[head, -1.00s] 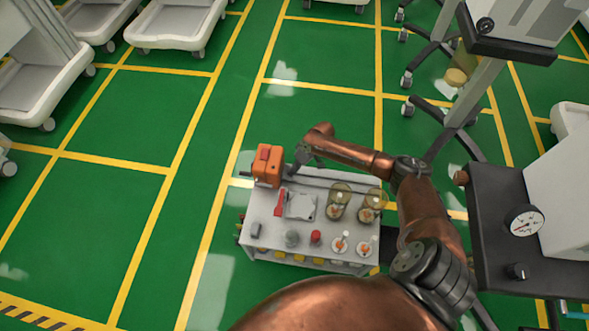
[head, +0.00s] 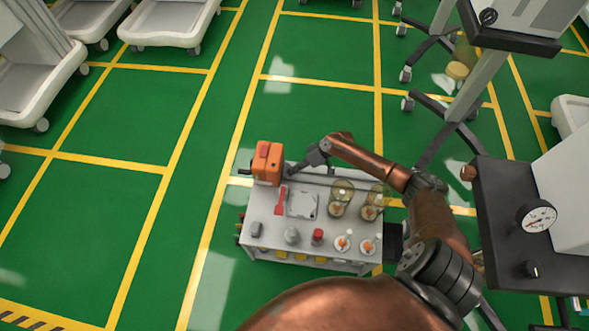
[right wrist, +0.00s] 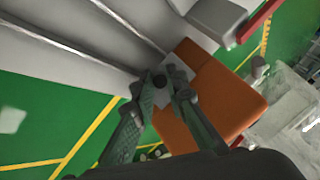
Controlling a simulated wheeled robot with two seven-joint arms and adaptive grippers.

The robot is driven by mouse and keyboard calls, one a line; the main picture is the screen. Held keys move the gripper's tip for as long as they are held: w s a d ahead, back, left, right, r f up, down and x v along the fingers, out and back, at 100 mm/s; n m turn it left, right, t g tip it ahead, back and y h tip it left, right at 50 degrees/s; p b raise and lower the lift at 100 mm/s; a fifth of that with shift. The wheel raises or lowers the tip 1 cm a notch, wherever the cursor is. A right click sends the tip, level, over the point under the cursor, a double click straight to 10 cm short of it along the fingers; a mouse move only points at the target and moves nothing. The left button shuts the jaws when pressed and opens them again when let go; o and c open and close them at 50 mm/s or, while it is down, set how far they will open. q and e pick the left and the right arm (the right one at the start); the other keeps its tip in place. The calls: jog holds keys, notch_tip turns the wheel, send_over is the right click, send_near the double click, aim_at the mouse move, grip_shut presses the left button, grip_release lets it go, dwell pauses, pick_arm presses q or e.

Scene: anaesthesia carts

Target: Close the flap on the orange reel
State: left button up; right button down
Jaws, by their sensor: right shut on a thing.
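The orange reel (head: 267,163) is a boxy orange unit at the back left corner of the grey cart top. It also fills the middle of the right wrist view (right wrist: 222,98). A pale plate with a small dark knob (right wrist: 159,80) shows against its side, between my fingertips. Which part is the flap is not clear. My right gripper (head: 293,169) is at the reel's right side. In the right wrist view its fingers (right wrist: 162,92) are closed around the knob, partly covering it and the plate. My left gripper is not in view.
The cart top (head: 265,225) carries a red-handled item (head: 281,200), a white square plate (head: 302,204), a red-capped item (head: 317,236) and two clear domes (head: 342,192). Equipment with a gauge (head: 537,217) stands close at right. Green floor left of the cart is free.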

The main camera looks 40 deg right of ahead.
jog(key=c, duration=1.9)
grip_release()
jog(key=shift+c, duration=0.2)
